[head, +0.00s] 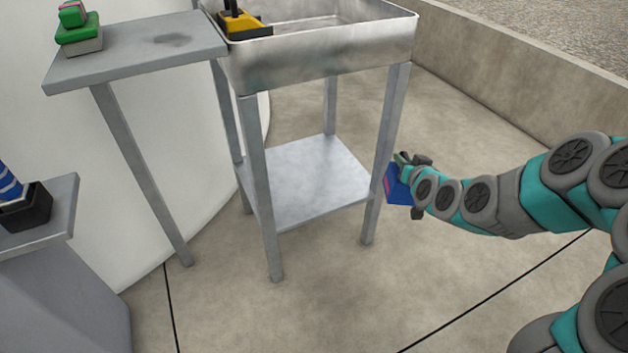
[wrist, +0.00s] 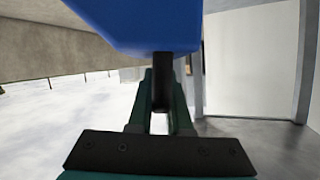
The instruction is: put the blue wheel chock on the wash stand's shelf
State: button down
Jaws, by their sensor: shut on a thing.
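The blue wheel chock (head: 397,188) is held in my gripper (head: 412,186), to the right of the wash stand (head: 322,50) in the head view. In the wrist view the blue chock (wrist: 145,22) fills the top, and the jaws (wrist: 162,100) are shut on it. The wash stand's shelf (head: 305,180) is a bare grey plate low between the legs. The chock is beside the stand's right legs in the picture; I cannot tell its exact distance from them.
A side table (head: 135,55) at upper left bears a green object (head: 78,30). A yellow and black object (head: 243,24) sits in the basin's left corner. A dark holder (head: 27,206) stands at far left. A low wall (head: 530,70) runs behind. Open floor lies in front.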

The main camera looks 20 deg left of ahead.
jog(key=s+a+f+n+g+y+p, duration=0.1)
jog(key=s+a+n+y, duration=0.1)
jog(key=a, duration=0.5)
jog(key=s+a+f+n+g+y, duration=0.2)
jog(key=s+a+n, duration=0.2)
jog(key=s+a, duration=0.3)
jog(key=shift+s+a+f+p, duration=0.2)
jog(key=shift+s+a+p, duration=0.15)
jog(key=shift+a, duration=0.3)
